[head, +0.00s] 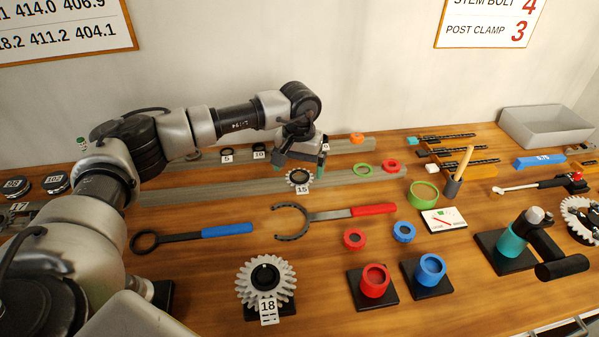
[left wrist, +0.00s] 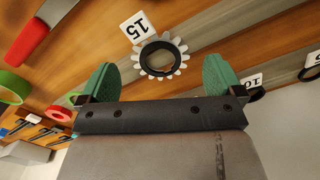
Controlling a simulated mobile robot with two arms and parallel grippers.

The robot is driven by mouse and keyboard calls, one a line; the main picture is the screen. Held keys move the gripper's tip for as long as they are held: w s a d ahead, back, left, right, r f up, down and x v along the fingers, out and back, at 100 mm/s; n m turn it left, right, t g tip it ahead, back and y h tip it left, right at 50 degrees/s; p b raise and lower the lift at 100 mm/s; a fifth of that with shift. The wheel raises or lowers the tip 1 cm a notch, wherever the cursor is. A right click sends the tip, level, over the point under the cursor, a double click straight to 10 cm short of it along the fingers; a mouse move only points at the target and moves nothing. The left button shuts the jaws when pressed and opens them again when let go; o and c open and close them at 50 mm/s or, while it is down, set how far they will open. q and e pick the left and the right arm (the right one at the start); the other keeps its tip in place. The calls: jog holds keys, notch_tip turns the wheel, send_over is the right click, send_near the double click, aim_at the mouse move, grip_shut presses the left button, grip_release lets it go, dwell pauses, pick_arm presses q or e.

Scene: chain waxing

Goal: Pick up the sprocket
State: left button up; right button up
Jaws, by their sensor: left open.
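A small sprocket (head: 290,179) with pale teeth, a dark ring and a tag reading 15 lies at the front grey rail. It also shows in the left wrist view (left wrist: 144,60), between the finger lines and a little beyond the tips. My left gripper (head: 302,165) is open and empty, just above and behind this sprocket. Its two green-padded fingers (left wrist: 162,78) stand wide apart, apparently not touching it. A larger pale sprocket (head: 249,283) tagged 18 sits on a dark base at the front. My right gripper is out of view.
The front rail (head: 220,189) also bears a green ring (head: 363,170) and a red ring (head: 391,165). A blue-handled tool (head: 226,230) and a red-handled tool (head: 373,210) lie in front. Red (head: 375,284) and blue (head: 430,270) cups stand nearer the front edge.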

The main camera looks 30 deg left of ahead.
pick_arm(q)
jog(key=shift+f, duration=1)
jog(key=c, duration=1)
